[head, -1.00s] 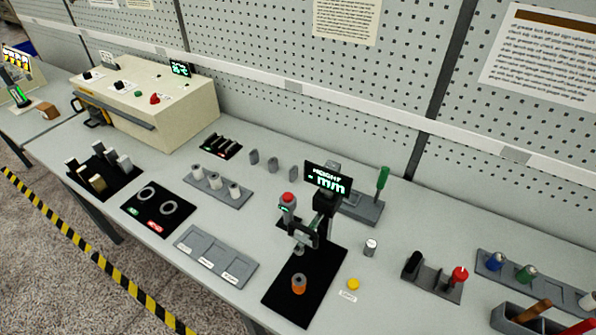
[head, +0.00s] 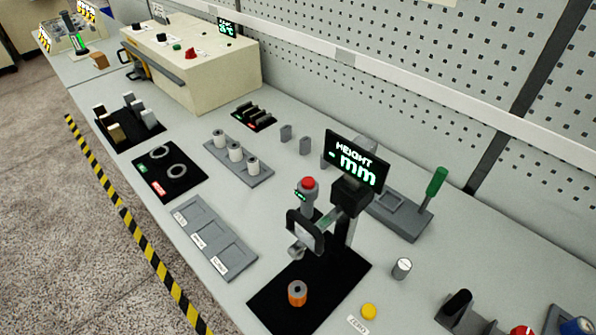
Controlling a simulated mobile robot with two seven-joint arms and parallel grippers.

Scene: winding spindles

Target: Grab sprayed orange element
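The orange element (head: 297,294) is a small upright cylinder with a grey top and a dark hole. It stands on the black mat (head: 331,277) of the height gauge, in front of the gauge's stand. The height gauge (head: 330,200) has a red-topped part, a grey frame and a display reading "HEIGHT - mm". Neither of my grippers shows in the head view.
A yellow button (head: 369,312) and a grey cylinder (head: 401,268) stand right of the mat. A sorting tray (head: 214,238) with labelled compartments lies left. A rack (head: 238,161) holds grey-white spindles. A green-handled tool (head: 436,182) rises at right. A beige machine (head: 190,62) stands behind left.

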